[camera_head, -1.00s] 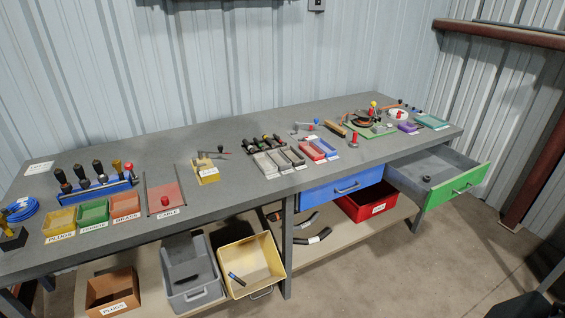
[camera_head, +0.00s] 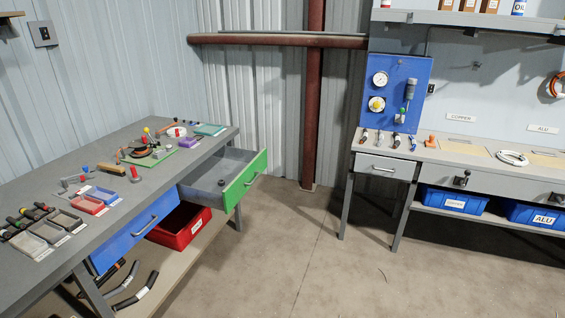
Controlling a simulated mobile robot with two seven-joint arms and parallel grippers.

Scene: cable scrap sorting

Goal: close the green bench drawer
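The green bench drawer (camera_head: 245,181) is pulled out from the right end of the grey workbench (camera_head: 100,160) on the left. Its green front faces right, with a bar handle on it, and the grey inside shows a small dark round piece (camera_head: 221,183). The blue drawer (camera_head: 140,233) beside it is shut. Neither of my grippers shows in the head view.
A red crate (camera_head: 180,230) sits on the shelf below the drawers. A second bench (camera_head: 470,158) with a blue tool panel (camera_head: 392,94) and blue bins stands at the right. The concrete floor (camera_head: 290,240) between the benches is clear.

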